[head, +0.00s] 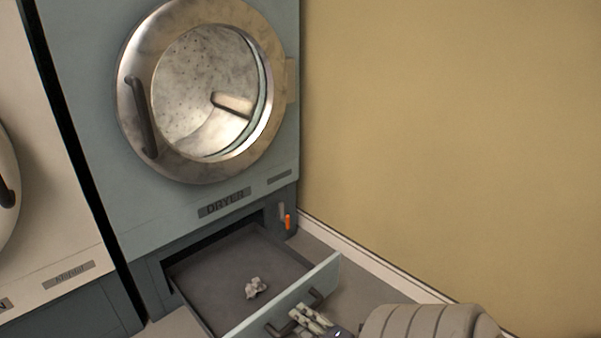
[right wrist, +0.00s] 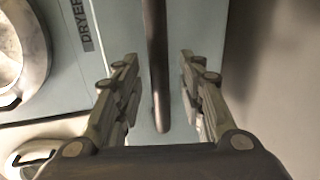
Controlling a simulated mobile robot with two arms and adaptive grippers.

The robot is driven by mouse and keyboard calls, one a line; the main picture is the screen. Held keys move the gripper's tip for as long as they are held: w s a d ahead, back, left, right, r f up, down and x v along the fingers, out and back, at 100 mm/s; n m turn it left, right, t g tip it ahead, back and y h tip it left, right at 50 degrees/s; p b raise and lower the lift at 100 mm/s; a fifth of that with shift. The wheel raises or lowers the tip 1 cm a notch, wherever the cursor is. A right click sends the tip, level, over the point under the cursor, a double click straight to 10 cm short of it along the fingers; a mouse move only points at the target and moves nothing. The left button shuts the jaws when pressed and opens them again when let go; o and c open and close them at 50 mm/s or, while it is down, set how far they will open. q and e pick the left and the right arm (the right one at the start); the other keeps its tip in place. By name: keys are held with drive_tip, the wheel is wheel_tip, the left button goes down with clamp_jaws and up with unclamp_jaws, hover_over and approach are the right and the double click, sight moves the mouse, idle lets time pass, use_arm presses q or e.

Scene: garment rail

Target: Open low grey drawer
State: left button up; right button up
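The low grey drawer (head: 217,292) under the dryer is pulled well out, and its inside shows. A small crumpled whitish lump lies on its floor. The dark bar handle (head: 281,328) is on the drawer's front panel (head: 322,276). My right gripper (head: 309,318) is at the handle on the outer side of the front panel. In the right wrist view, the fingers of my right gripper (right wrist: 160,75) stand apart on either side of the dark handle (right wrist: 160,95), with gaps at both sides. My left gripper is not in view.
The blue-grey dryer (head: 110,150) with its round steel door (head: 205,90) stands above the drawer. A white machine (head: 45,190) is to the left. A tan wall (head: 450,130) with a pale skirting board closes off the right side.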

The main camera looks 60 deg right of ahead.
drive_tip(key=v, duration=1)
drive_tip(key=shift+s, duration=0.3)
